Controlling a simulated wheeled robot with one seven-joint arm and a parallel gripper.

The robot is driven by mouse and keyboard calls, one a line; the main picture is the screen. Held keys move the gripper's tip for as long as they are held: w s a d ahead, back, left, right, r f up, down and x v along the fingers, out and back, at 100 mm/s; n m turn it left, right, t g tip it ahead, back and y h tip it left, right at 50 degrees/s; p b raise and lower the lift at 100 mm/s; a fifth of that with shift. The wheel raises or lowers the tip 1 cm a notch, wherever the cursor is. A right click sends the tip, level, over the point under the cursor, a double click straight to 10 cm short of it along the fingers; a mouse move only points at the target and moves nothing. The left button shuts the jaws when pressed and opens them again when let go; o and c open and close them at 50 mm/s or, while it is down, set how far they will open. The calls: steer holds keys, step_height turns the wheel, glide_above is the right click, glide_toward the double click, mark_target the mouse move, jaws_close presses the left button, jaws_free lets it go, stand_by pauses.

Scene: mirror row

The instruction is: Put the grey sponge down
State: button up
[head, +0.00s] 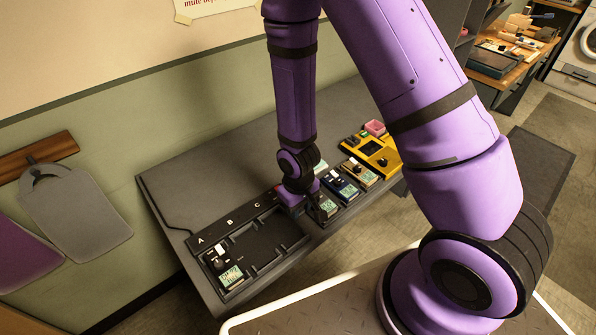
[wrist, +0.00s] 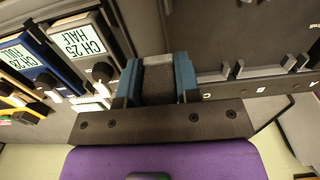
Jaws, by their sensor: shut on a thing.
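My gripper (wrist: 158,82) is shut on the grey sponge (wrist: 160,76), which sits between its two blue fingers in the wrist view. In the head view my gripper (head: 304,203) is low over the dark table, at the right end of the black lettered rack. The sponge cannot be made out there, as my wrist and gripper hide it. I cannot tell whether the sponge touches the surface below.
The black rack (head: 262,243) has one unit (head: 228,272) at its A end and bare bays beside it. Several units, including a blue one (head: 341,188), stand right of my gripper, with a yellow unit (head: 372,154) beyond. The left part of the grey table (head: 190,190) is mostly clear.

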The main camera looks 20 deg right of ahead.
steer(key=w+d, duration=0.1)
steer(key=w, duration=0.4)
steer(key=w+d+f, duration=0.1)
steer(key=w, duration=0.4)
steer(key=w+d, duration=0.2)
steer(key=w, duration=0.2)
steer(key=shift+w+f, duration=0.2)
steer(key=shift+w, duration=0.2)
steer(key=shift+w+f, duration=0.15)
steer(key=shift+f, duration=1.6)
steer(key=shift+f, duration=0.15)
steer(key=o, duration=0.7)
